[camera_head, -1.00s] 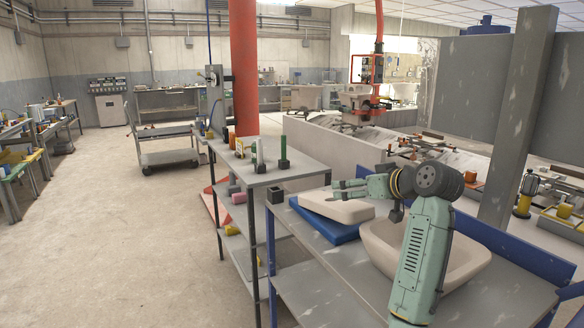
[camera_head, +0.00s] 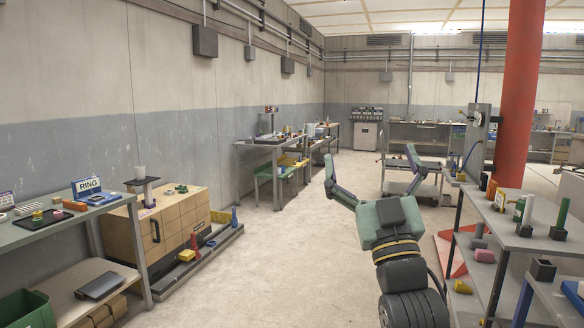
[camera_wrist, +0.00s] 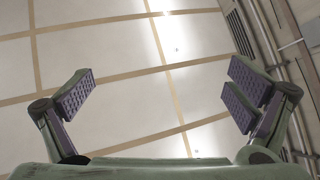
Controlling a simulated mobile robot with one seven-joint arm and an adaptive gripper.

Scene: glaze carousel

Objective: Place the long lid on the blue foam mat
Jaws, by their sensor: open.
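My gripper (camera_head: 370,166) is raised in front of my body, its two fingers spread wide and pointing up. It is open and empty. In the wrist view my gripper (camera_wrist: 163,97) shows only ceiling between its padded fingers. A sliver of the blue foam mat (camera_head: 572,293) shows at the right edge of the head view, on the grey bench, with a bit of a pale piece on it. Most of both is cut off. I cannot pick out the long lid in the current views.
A grey shelf unit (camera_head: 520,243) with small tools stands at right. At left are a grey table (camera_head: 40,232) with a RING sign (camera_head: 88,186) and a wooden drawer cabinet (camera_head: 182,222). A trolley (camera_head: 425,190) stands further back. The middle floor (camera_head: 290,255) is clear.

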